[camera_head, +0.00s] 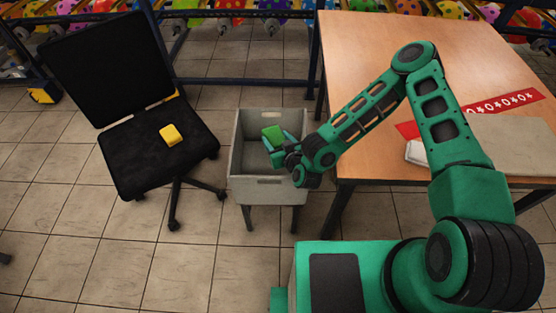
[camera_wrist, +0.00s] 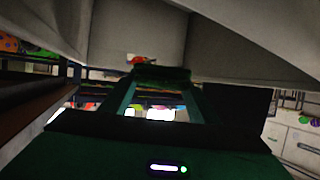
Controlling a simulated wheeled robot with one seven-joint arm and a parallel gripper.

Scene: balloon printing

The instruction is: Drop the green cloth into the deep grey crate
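The green cloth (camera_head: 273,133) is a small, folded-looking bright green piece at the tips of my gripper (camera_head: 275,143). In the wrist view it is a dark green band (camera_wrist: 162,74) across the fingertips, and my gripper (camera_wrist: 160,85) is shut on it with the two fingers spaced apart. The deep grey crate (camera_head: 266,190) stands on legs left of the table. From the head view my gripper and the cloth overlap the crate's open top. Grey crate walls (camera_wrist: 135,35) fill the upper wrist view. The cloth's exact height against the rim is hard to tell.
A black office chair (camera_head: 130,150) with a yellow block (camera_head: 170,135) on its seat stands left of the crate. A wooden table (camera_head: 370,60) on the right holds a red patterned strip (camera_head: 500,106). Tiled floor lies open in front of the crate.

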